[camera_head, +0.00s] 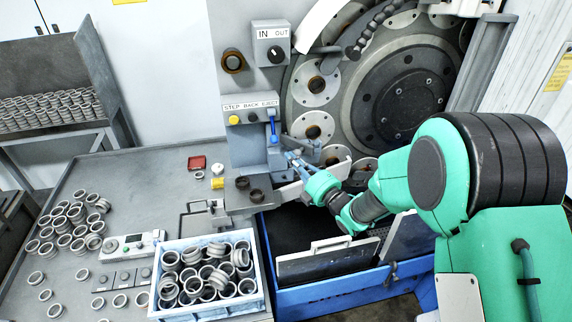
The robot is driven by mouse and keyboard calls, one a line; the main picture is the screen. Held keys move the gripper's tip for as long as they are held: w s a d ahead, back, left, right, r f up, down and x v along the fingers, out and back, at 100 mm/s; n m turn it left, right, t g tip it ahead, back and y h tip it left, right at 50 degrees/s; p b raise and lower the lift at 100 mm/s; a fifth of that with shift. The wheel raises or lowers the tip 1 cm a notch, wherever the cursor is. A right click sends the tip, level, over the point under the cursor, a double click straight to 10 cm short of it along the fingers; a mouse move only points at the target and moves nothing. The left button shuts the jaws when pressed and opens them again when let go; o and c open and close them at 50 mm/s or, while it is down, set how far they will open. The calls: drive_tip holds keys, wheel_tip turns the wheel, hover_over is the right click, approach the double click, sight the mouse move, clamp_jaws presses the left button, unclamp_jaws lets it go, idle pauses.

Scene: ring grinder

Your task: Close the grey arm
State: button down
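My gripper (292,158) is at the end of my green and black arm, at the front of the ring grinder. Its fingers are beside the blue handle under the EJECT label and the light grey bar (341,169) that sticks out to the right. I cannot tell whether they touch it, or whether they are open or shut. The bar runs behind my wrist, so part of it is hidden. A grey lever (325,50) with a black segmented hose also shows in front of the big wheel. I cannot tell for certain which is the grey arm.
The big round grinder wheel (405,88) is behind my arm. A blue bin (345,296) with grey flaps stands below. A light blue crate (207,312) of rings, a control box (131,246) and many loose rings are on the grey table (125,177) at left.

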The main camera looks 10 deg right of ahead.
sight(301, 152)
drive_tip(key=shift+w+d+f+n+g+y+b, duration=0.1)
drive_tip(key=shift+w+d+n+g+y+b, duration=0.1)
drive_tip(key=shift+d+n+g+y+b, duration=0.7)
drive_tip(key=shift+w+d+f+n+g+y+b, duration=0.1)
drive_tip(key=shift+w+d+n+g+y+b, duration=0.1)
drive_tip(key=shift+d+n+g+y+b, duration=0.7)
drive_tip(key=shift+w+d+n+g+y+b, duration=0.2)
drive_tip(key=shift+d+n+g+y+b, duration=0.3)
drive_tip(key=shift+d+y, duration=0.75)
drive_tip(key=w+d, duration=0.1)
drive_tip(key=w+d+b, duration=0.1)
drive_tip(key=d, duration=0.1)
drive_tip(key=w+d, duration=0.1)
drive_tip(key=shift+d+r+b, duration=0.15)
drive_tip(key=shift+r+b, duration=0.1)
drive_tip(key=shift+b, duration=0.1)
drive_tip(key=shift+r, duration=0.1)
